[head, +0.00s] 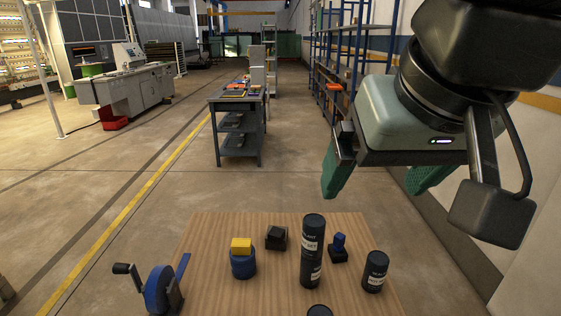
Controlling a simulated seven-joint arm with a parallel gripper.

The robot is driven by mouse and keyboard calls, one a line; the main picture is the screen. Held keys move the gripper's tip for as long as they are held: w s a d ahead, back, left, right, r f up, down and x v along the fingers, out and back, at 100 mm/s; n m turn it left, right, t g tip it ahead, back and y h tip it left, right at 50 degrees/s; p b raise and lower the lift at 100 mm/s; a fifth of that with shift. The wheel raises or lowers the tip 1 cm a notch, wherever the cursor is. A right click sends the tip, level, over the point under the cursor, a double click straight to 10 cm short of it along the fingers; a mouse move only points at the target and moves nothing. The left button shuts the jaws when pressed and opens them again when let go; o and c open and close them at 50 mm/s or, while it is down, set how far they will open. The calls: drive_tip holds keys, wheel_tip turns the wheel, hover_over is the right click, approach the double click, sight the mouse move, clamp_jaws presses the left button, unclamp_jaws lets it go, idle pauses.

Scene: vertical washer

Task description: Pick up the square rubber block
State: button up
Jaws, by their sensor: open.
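A dark, nearly black block (276,237) that looks like the square rubber block lies on the wooden table (212,228), toward its back edge and left of the tall can. My gripper (372,190) is open and empty, with its green fingers spread apart. It hangs above and beyond the table's back right side, up and to the right of the block, and clearly apart from it. The block is not covered by anything.
A yellow block sits on a blue round piece (242,266) left of the dark block. Tall (312,255) and short (375,272) dark labelled cans and a blue-and-black piece (338,250) stand to the right. A blue cranked device (158,290) is at front left.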

sight(277, 233)
drive_tip(key=w+a+r+t+y, duration=0.25)
drive_tip(key=w+a, duration=0.35)
drive_tip(key=w, duration=0.7)
drive_tip(key=w+a+r+t+y, duration=0.1)
drive_tip(key=w+a+t, duration=0.35)
drive_tip(key=w, duration=0.85)
drive_tip(key=w+f+m+h, duration=0.1)
drive_tip(key=w+f+h, duration=0.4)
drive_tip(key=w, duration=0.2)
wheel_tip(277, 233, down, 40)
drive_tip(key=shift+y, duration=0.35)
drive_tip(key=x, duration=1)
drive_tip(key=shift+w+a+r, duration=0.15)
drive_tip(key=shift+a, duration=0.2)
drive_tip(key=c, duration=1.2)
